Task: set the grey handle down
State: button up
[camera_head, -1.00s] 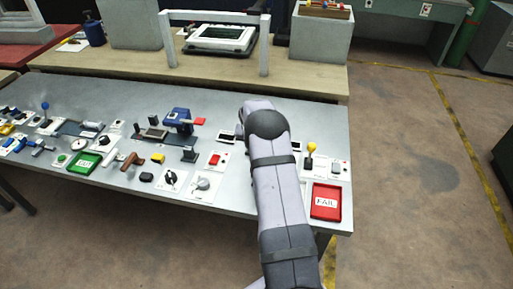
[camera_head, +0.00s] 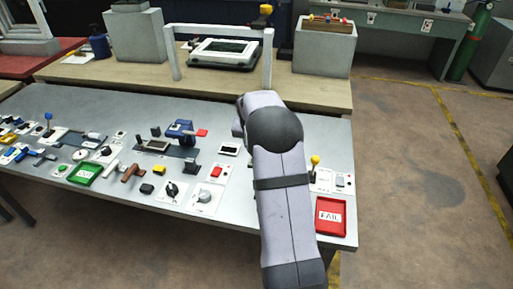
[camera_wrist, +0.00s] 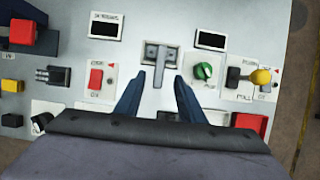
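In the wrist view a grey handle (camera_wrist: 160,55) stands on a white panel plate, near the top middle. The fingertips lie to the left and right of the handle's near end, and no contact can be made out. Nothing shows held between them. In the head view my arm hides the gripper and the handle.
A red switch (camera_wrist: 96,79) is left of the fingers; a green knob (camera_wrist: 204,71) and a yellow-topped lever (camera_wrist: 261,77) are right. The red FAIL tray (camera_head: 331,216) sits at the table's right corner. A metal frame (camera_head: 174,52) stands behind.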

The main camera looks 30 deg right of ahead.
jog(key=shift+v, duration=0.75)
jog(key=shift+s+a, duration=0.1)
jog(key=s+a+m+g+y, duration=0.1)
jog(key=s+a+m+y, duration=0.1)
jog(key=s+a+m, duration=1.2)
jog(key=s+a+f+m+g, duration=0.1)
jog(key=s+a+m, duration=0.4)
jog(key=s, duration=0.3)
jog(key=s+a+f+m+g+y, duration=0.1)
jog(key=s+a+m, duration=0.5)
jog(key=s+m, duration=0.2)
jog(key=shift+w+a+f, duration=0.1)
jog(key=shift+f, duration=0.15)
